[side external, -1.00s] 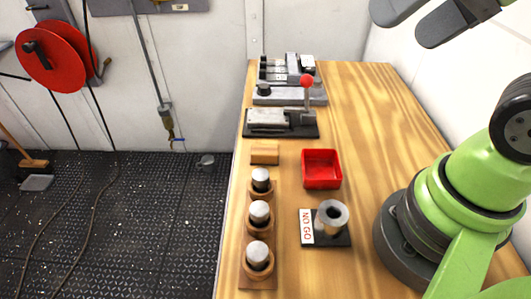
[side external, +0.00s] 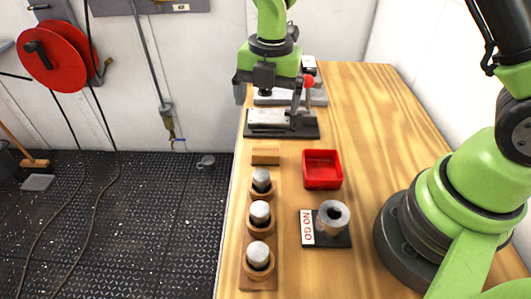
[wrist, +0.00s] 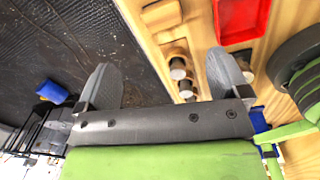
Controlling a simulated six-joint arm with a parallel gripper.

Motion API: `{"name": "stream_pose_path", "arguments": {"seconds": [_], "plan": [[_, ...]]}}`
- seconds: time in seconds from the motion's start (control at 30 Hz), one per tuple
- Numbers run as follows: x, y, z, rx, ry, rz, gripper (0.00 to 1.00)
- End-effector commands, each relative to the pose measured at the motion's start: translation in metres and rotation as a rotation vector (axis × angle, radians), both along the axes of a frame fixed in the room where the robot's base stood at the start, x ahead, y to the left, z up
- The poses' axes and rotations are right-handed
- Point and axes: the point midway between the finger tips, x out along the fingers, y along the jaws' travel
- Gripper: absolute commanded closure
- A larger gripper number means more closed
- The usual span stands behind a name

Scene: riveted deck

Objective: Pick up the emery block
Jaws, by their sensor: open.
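The emery block (side external: 265,156) is a small tan rectangular block. It lies on the wooden bench near its left edge, just left of the red tray (side external: 322,169). In the wrist view a tan block (wrist: 160,14) shows at the top edge, beside the red tray (wrist: 240,20). My gripper (side external: 268,96) is open and empty, with its two fingers spread wide. It hangs above the bench, by the toggle clamp and beyond the block in the side view. In the wrist view my gripper (wrist: 163,72) frames bench and floor between its fingers.
A toggle clamp (side external: 266,119) with a red knob stands behind the block. Metal plugs in wooden holders (side external: 260,212) line the bench edge in front of it. A ring gauge (side external: 333,217) with a NO GO label sits nearer.

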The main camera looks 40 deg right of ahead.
Motion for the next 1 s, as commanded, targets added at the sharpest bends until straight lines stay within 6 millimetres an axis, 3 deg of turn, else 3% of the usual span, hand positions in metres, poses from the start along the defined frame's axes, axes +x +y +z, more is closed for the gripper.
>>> {"name": "stream_pose_path", "arguments": {"seconds": [0.03,0.2,0.83,1.0], "plan": [[0.002,0.002,-0.013,-0.009,0.019,0.074,0.06],[0.003,0.003,-0.035,-0.021,0.045,0.201,0.06],[0.0,0.005,-0.116,-0.022,0.045,0.205,0.06],[0.001,0.005,-0.128,-0.022,0.042,0.204,0.06]]}}
